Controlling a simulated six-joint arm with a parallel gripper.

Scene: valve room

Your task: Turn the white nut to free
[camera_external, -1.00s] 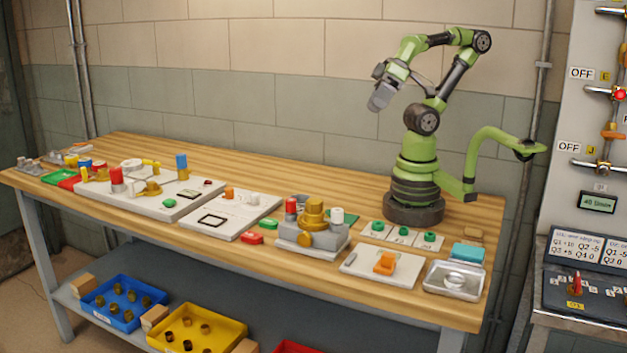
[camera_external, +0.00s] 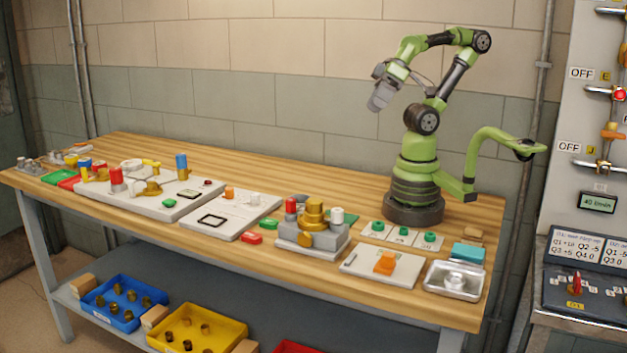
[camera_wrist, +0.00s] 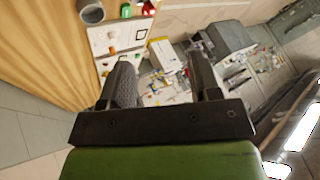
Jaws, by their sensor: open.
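A small white capped part (camera_external: 337,215) stands on the right of the grey valve block with the brass fitting (camera_external: 313,213). A red-capped part (camera_external: 291,206) stands on its left. Other white parts are a small piece on the middle white panel (camera_external: 254,199), a ring on the left board (camera_external: 132,165) and a round part in the metal tray (camera_external: 455,279). I cannot tell which is the nut. My gripper (camera_external: 376,105) hangs high above the back of the table, apart from everything. In the wrist view my gripper (camera_wrist: 164,75) is open with nothing between its fingers.
An orange part (camera_external: 385,263) sits on a white plate in front of my base. Three green knobs (camera_external: 403,234) are between them. A red block (camera_external: 252,238) lies left of the valve block. Bare wood (camera_external: 300,170) runs along the back. A control panel (camera_external: 590,280) stands at right.

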